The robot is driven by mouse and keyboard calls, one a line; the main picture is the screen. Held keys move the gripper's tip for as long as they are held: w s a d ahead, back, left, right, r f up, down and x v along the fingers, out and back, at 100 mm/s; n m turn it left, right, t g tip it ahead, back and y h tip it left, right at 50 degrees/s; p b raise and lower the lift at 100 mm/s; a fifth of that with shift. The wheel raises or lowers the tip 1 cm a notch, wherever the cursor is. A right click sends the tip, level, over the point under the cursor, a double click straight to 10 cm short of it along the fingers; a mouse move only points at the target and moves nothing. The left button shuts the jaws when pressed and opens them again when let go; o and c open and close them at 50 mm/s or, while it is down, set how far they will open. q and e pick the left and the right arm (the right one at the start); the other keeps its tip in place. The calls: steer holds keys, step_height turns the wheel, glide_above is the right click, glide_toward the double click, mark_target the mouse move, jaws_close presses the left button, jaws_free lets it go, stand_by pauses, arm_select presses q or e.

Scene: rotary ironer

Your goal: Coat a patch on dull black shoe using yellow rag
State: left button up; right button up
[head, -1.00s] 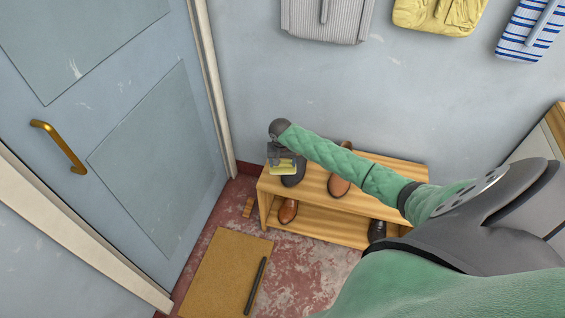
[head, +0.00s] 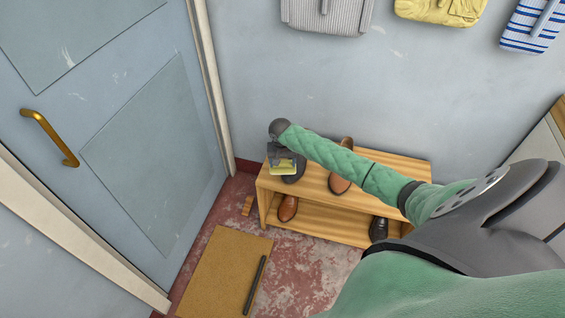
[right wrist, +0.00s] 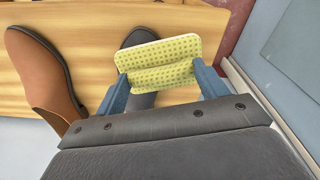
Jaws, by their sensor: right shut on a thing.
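My right gripper (head: 283,167) is at the left end of the wooden shoe rack's top shelf. It is shut on the yellow rag (head: 284,168). In the right wrist view the dotted rag (right wrist: 160,62) lies folded between the two blue fingers. The dull black shoe (head: 297,171) stands on the top shelf beneath the rag and gripper, which hide part of it. Its dark end (right wrist: 139,37) shows beyond the rag in the right wrist view. I cannot tell whether the rag touches the shoe. My left gripper is not in view.
A brown shoe (head: 341,178) stands to the right on the rack (head: 400,168). Another brown shoe (head: 288,207) and a black shoe (head: 378,229) are on the lower shelf. A doormat (head: 215,275) with a dark rod (head: 255,285) lies in front. Bags hang on the wall above.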

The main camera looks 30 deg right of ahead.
mark_target(291, 168)
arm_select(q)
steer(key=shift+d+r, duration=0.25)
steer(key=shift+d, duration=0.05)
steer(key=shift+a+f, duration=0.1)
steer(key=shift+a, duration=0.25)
arm_select(e)
steer(key=shift+f, duration=0.35)
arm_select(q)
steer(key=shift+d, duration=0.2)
arm_select(e)
steer(key=shift+f, duration=0.35)
steer(key=shift+s+d+r+p, duration=0.25)
steer(key=shift+s+d+p, duration=0.45)
steer(key=shift+p, duration=0.55)
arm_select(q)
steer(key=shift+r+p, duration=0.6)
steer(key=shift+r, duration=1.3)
arm_select(e)
steer(key=shift+s+d+f, duration=0.15)
steer(key=shift+s+d, duration=0.25)
steer(key=shift+s, duration=0.2)
